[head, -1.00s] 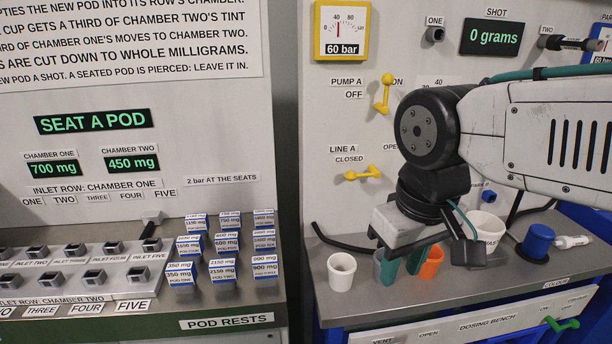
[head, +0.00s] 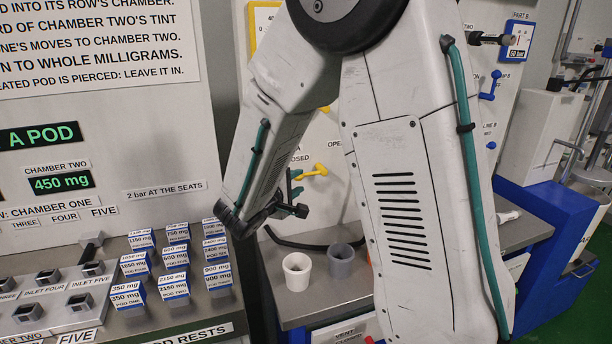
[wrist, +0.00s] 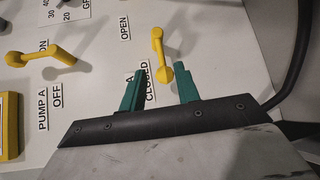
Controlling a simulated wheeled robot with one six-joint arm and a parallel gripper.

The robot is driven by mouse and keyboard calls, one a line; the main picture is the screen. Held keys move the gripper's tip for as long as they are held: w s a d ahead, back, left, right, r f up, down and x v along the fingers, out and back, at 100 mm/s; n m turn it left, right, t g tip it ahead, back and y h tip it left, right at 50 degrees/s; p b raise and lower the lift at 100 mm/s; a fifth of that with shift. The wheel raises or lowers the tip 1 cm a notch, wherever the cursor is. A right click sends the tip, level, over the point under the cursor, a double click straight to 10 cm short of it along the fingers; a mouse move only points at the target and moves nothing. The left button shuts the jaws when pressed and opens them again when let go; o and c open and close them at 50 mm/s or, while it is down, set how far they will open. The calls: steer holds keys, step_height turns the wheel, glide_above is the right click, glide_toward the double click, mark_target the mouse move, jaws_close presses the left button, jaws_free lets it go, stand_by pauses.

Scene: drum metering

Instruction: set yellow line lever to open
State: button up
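The yellow line A lever (wrist: 158,55) is mounted on the white panel. It also shows in the head view (head: 315,171), partly beside my fingers. Its knob end lies by the CLOSED label, and the OPEN label (wrist: 125,27) is off to the other side. My gripper (wrist: 160,72) has its two green fingers apart, with the knob end of the lever in the gap at their tips. Whether a finger touches it, I cannot tell. In the head view my gripper (head: 296,183) is small and partly hidden by my arm.
The yellow pump A lever (wrist: 42,56) is on the same panel, left of my fingers in the wrist view. A white cup (head: 297,271) and a grey cup (head: 341,261) stand on the bench below. Several pods (head: 173,285) stand on the left counter. A black cable hangs at the wrist view's right.

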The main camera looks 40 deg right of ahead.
mark_target(303, 177)
steer(key=shift+w+d+f, duration=0.2)
steer(key=shift+w+f, duration=0.1)
steer(key=shift+w, duration=0.45)
steer(key=x, duration=0.6)
steer(key=shift+w+d, duration=0.25)
steer(key=shift+d, duration=0.1)
jaws_close()
